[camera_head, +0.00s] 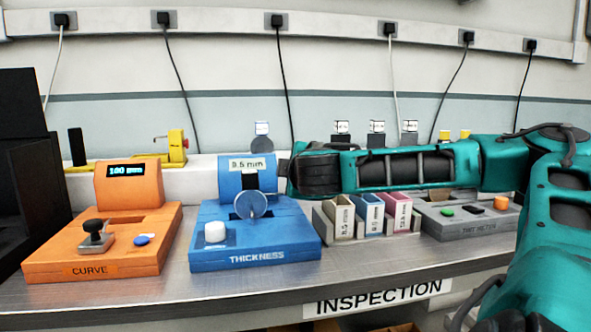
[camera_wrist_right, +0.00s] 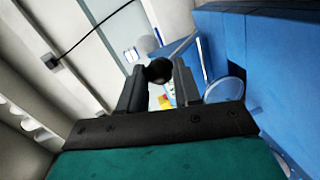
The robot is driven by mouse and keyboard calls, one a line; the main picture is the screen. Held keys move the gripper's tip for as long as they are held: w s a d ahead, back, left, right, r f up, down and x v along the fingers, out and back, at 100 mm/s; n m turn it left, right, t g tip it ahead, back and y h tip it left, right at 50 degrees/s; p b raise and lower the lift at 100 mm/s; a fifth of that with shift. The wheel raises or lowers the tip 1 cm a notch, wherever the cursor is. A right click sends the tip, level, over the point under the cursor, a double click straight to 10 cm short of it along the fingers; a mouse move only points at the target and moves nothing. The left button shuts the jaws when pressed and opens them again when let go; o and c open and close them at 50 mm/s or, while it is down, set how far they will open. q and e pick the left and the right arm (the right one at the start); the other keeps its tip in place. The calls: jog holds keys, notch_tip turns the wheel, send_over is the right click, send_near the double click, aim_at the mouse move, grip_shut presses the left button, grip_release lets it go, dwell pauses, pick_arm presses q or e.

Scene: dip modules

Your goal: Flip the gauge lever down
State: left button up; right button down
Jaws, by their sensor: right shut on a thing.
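The blue thickness gauge (camera_head: 255,240) stands on the bench with a "9.5 mm" label on its upright head and a round clear disc (camera_head: 251,204) at its front. In the right wrist view its blue body (camera_wrist_right: 280,60) fills the right side. My right gripper (camera_wrist_right: 158,76) is shut on a black ball knob (camera_wrist_right: 158,69), which looks like the lever's end. In the head view my right gripper (camera_head: 284,168) is beside the gauge head's right side, and the lever is hidden there. My left gripper is out of view.
An orange curve gauge (camera_head: 105,250) reading "100 mm" stands to the left. Small labelled blocks in holders (camera_head: 345,236) and a grey tint meter (camera_head: 470,222) stand to the right, below my right arm. A dark box (camera_head: 25,180) is at the far left.

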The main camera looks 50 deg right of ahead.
jog(key=shift+a+f, duration=0.15)
jog(key=shift+f, duration=0.5)
jog(key=c, duration=0.9)
grip_release()
jog(key=shift+o, duration=0.6)
jog(key=shift+r, duration=0.15)
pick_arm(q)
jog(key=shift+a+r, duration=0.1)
pick_arm(e)
jog(key=shift+r, duration=0.15)
